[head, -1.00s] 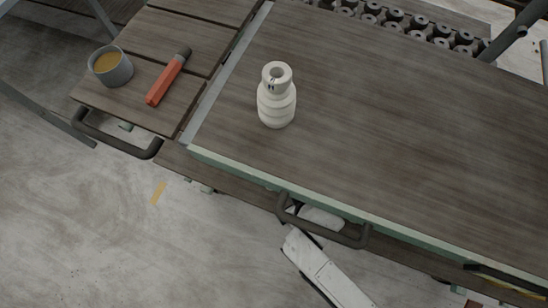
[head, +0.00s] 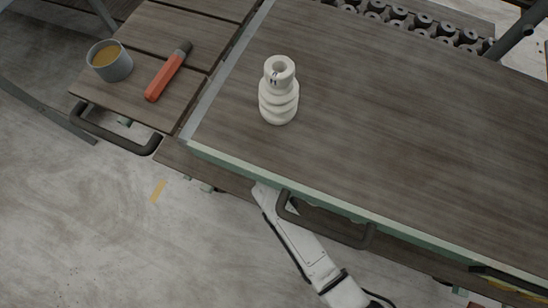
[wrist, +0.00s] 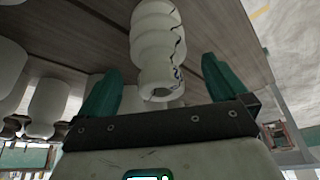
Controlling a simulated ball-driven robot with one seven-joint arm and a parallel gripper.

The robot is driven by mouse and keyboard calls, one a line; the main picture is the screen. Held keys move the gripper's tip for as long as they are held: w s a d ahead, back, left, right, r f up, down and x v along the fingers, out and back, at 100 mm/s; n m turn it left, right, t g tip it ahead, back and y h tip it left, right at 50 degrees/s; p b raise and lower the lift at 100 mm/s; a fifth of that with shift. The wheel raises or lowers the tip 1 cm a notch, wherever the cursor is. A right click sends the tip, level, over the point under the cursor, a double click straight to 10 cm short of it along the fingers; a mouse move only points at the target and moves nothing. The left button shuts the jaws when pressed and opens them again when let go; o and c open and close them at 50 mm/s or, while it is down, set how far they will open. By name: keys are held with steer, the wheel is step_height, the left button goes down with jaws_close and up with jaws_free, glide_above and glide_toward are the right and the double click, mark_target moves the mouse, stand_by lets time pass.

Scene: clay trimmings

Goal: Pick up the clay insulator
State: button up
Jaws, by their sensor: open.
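A white ridged clay insulator (head: 279,98) stands upright on the wooden tabletop, near its left end, with an open top and small dark marks at the neck. My gripper is hidden in the head view, where my white arm passes under the table's front edge. In the wrist view my gripper (wrist: 160,64) is open, its two green fingers spread apart. A ridged white insulator (wrist: 157,40) with dark cracks lies between and beyond the fingers, its open end towards me. I see no contact. I cannot tell whether it is the tabletop one.
Other white rounded pieces (wrist: 48,105) show at the left of the wrist view. A grey cup (head: 110,62) and an orange-handled tool (head: 167,73) rest on the side shelf (head: 165,35). A dark handle (head: 325,222) juts from the table front. The tabletop right of the insulator is clear.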

steer(key=shift+b+x, duration=0.3)
steer(key=shift+x, duration=1.15)
steer(key=c, duration=1.5)
steer(key=shift+r, duration=0.15)
steer(key=c, duration=0.4)
steer(key=shift+o, duration=0.2)
step_height(320, 180, up, 4)
steer(key=shift+d+f+p, duration=0.1)
steer(key=shift+f+p, duration=0.1)
steer(key=shift+p, duration=0.35)
steer(key=s+d, duration=0.9)
steer(key=s, duration=0.6)
steer(key=shift+f+p, duration=0.15)
steer(key=shift+p, duration=0.25)
